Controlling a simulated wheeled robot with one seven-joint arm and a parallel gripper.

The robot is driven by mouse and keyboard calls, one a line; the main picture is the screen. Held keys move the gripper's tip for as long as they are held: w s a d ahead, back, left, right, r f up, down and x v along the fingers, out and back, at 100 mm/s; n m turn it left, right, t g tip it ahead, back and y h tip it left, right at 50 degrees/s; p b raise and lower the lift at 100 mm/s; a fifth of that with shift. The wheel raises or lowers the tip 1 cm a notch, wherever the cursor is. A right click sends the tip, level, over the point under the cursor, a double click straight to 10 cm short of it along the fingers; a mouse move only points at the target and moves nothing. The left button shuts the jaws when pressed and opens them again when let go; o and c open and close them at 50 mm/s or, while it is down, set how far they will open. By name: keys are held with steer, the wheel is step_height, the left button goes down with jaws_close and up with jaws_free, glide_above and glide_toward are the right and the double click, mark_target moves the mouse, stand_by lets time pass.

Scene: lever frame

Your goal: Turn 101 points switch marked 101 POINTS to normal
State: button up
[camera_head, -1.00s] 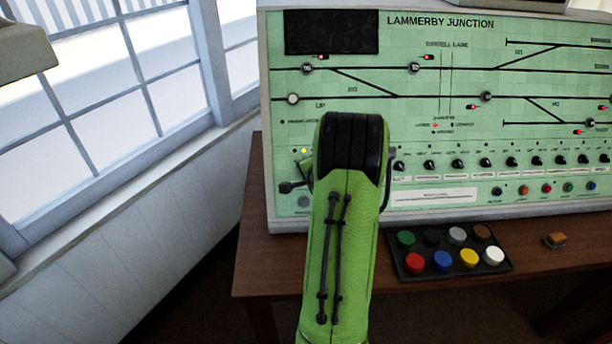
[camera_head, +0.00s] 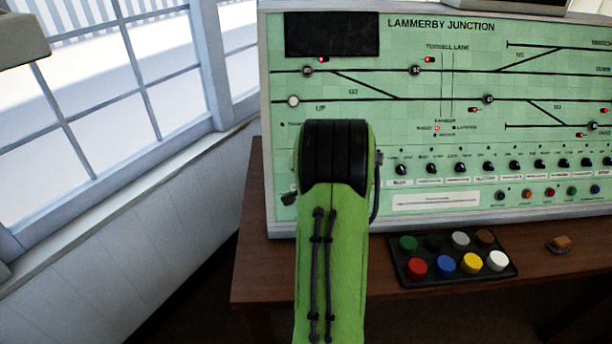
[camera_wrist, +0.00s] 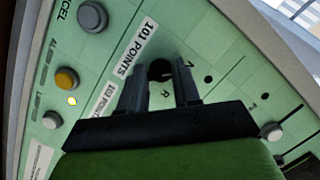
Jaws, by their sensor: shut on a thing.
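The 101 points switch (camera_wrist: 160,69) is a black knob on the green panel, seen in the wrist view beside the white label "101 POINTS" (camera_wrist: 134,53). My gripper (camera_wrist: 166,82) has its two dark fingers on either side of the knob and is shut on it. The marks N and R show near the knob, but the knob's pointing direction is hidden by the fingers. In the head view my green arm covers this part of the panel (camera_head: 440,60).
Grey (camera_wrist: 92,16) and amber (camera_wrist: 66,78) buttons and a lit yellow lamp (camera_wrist: 71,101) are left of the switch. A tray of coloured buttons (camera_head: 408,278) and a small brown object (camera_head: 559,244) are on the wooden desk (camera_head: 300,276). Windows are at the left.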

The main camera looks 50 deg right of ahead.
steer(key=shift+f, duration=0.1)
steer(key=o, duration=1.1)
steer(key=shift+c, duration=0.2)
steer(key=p+v, duration=0.2)
steer(key=v, duration=1.4)
steer(key=shift+w, duration=0.15)
